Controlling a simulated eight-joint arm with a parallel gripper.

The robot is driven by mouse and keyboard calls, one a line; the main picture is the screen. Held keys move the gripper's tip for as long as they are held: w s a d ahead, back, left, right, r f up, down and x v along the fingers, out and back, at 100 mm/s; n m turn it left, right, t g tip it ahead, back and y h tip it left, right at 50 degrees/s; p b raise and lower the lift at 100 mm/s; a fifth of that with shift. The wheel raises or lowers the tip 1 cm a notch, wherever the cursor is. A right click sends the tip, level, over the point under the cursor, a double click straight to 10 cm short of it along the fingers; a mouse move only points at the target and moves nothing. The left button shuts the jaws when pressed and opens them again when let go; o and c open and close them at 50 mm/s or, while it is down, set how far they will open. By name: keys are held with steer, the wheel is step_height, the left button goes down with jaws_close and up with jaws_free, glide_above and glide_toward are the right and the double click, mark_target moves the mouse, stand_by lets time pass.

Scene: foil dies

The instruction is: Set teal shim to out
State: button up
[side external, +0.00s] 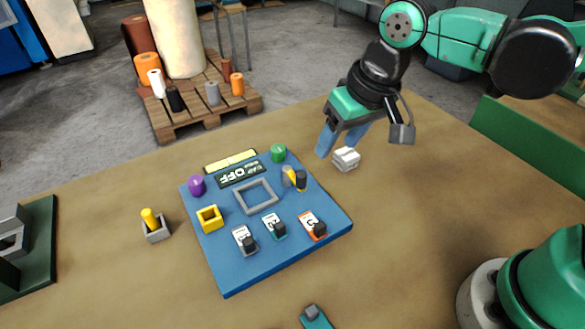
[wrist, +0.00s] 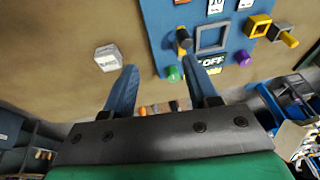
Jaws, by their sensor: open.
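A teal-edged tile (side external: 272,224) with a white numbered face and a black knob sits in the front row of the blue board (side external: 228,280), between a grey-edged tile and an orange-edged tile. It looks like the teal shim. In the wrist view its tile (wrist: 216,6) is cut by the top edge. Another teal piece (side external: 318,320) with a grey knob lies at the bottom edge, partly out of view. My gripper (side external: 338,146) is open and empty, with blue fingers, beyond the board's far right corner. It also shows in the wrist view (wrist: 160,84).
A white block (side external: 346,158) lies near my fingers. The board carries a green knob (side external: 278,153), a purple knob (side external: 197,185), a grey frame (side external: 255,197), a yellow frame (side external: 209,219), a black-and-yellow lever (side external: 299,179) and an "OFF" sign (side external: 241,174).

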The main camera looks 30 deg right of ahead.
mark_target(280, 225)
steer(key=a+f+g, duration=0.1)
steer(key=a, duration=0.2)
steer(key=a+f+g, duration=0.1)
steer(key=a, duration=0.2)
steer(key=a+f+h, duration=0.1)
steer(key=a, duration=0.2)
steer(key=shift+s+a+f+g, duration=0.25)
steer(key=shift+s+f+g, duration=0.15)
steer(key=shift+s+a+f, duration=0.1)
steer(key=shift+a+f, duration=0.1)
steer(key=shift+a, duration=0.1)
steer(key=shift+a+f, duration=0.15)
steer(key=shift+f, duration=2.7)
jaws_close()
steer(key=shift+s, duration=0.1)
